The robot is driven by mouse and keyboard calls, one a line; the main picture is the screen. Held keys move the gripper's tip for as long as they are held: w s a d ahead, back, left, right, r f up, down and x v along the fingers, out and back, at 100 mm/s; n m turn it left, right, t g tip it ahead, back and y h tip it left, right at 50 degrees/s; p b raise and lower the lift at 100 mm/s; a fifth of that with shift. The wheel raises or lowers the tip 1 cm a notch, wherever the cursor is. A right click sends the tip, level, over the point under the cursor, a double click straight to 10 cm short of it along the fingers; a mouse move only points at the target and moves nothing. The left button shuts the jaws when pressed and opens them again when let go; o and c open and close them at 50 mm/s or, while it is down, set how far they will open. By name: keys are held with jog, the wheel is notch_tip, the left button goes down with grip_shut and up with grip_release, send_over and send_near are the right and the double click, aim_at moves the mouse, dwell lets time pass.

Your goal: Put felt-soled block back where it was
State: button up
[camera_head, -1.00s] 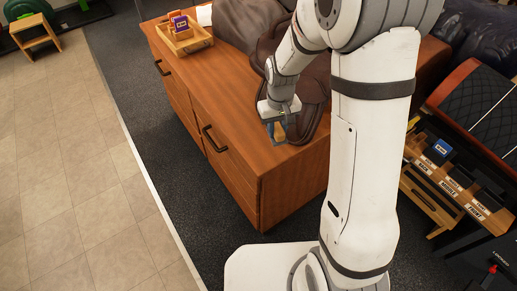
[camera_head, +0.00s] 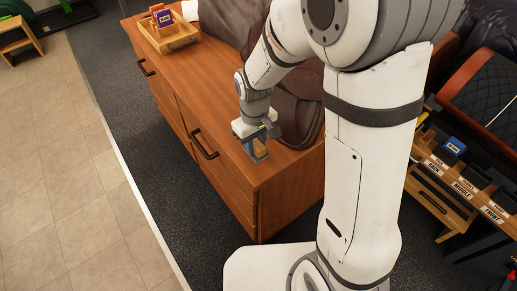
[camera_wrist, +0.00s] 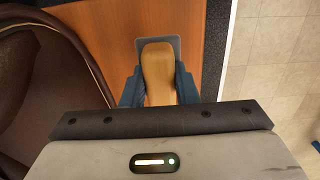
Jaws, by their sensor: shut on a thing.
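My gripper (camera_head: 260,150) is over the near end of the wooden cabinet top, beside the brown leather saddle (camera_head: 296,112). Its two blue fingers, seen in the wrist view (camera_wrist: 160,92), are shut on the sides of a tan wooden block (camera_wrist: 158,62). A flat grey sole (camera_wrist: 174,46) shows past the block's far end; I take this to be the felt-soled block. The head view shows only a little of the block under the gripper. I cannot tell whether its sole touches the cabinet top (camera_head: 215,95).
At right, a rack (camera_head: 448,172) has slots labelled back, middle and front, with a blue card (camera_head: 454,146). Bare cabinet top lies between the tray and my gripper.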

aim_at(255, 150)
jog(key=shift+f, duration=1.5)
jog(key=o, duration=0.9)
jog(key=shift+o, duration=0.2)
jog(key=shift+r, duration=0.1)
notch_tip(255, 150, up, 12)
jog(key=shift+a+r+p, duration=0.1)
jog(key=shift+p, duration=0.5)
jog(key=s+d+r+m+t, duration=0.1)
jog(key=s+d+r+m, duration=0.2)
jog(key=s+d, duration=0.3)
jog(key=s+d+r+m+t, duration=0.1)
jog(key=s+d+r+m, duration=0.2)
jog(key=s+d, duration=0.3)
jog(key=shift+d+m, duration=0.4)
jog(key=shift+d, duration=0.35)
jog(key=shift+t, duration=0.3)
